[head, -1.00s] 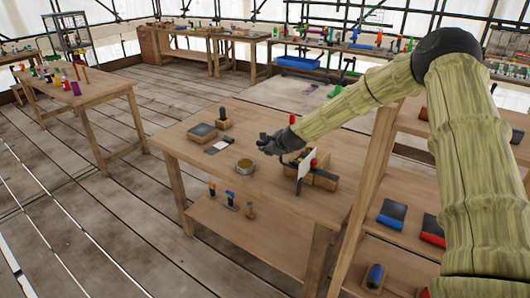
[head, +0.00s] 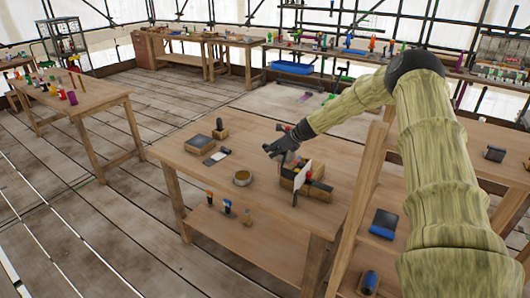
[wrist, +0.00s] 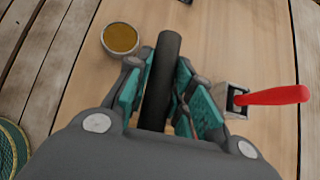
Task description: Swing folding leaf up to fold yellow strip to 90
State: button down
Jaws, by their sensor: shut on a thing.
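My gripper (head: 272,152) is over the worktable, left of and close to a wooden block fixture (head: 318,190) with a white upright plate (head: 302,175). In the wrist view my gripper (wrist: 160,95) has its teal-padded fingers on either side of a dark round bar (wrist: 165,75) and is shut on it. The bar's lower end is hidden by the gripper body. I cannot tell from these frames how the bar joins the folding leaf. The leaf and the yellow strip cannot be clearly made out.
A round tin with brown contents (head: 242,178) stands left of the gripper; a red-handled tool (wrist: 270,95) lies right of it in the wrist view. A dark block (head: 199,143) and flat plates (head: 216,158) sit at the table's left. A wooden post (head: 357,200) rises at right.

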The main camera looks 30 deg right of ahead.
jog(key=shift+w+d+f, duration=0.15)
jog(key=shift+d, duration=0.35)
jog(key=shift+w, duration=0.1)
jog(key=c, duration=1.3)
grip_release()
jog(key=shift+o, duration=0.2)
jog(key=shift+s+d+r, duration=0.1)
jog(key=shift+s+r, duration=0.1)
jog(key=shift+r, duration=0.05)
jog(key=v, duration=1.1)
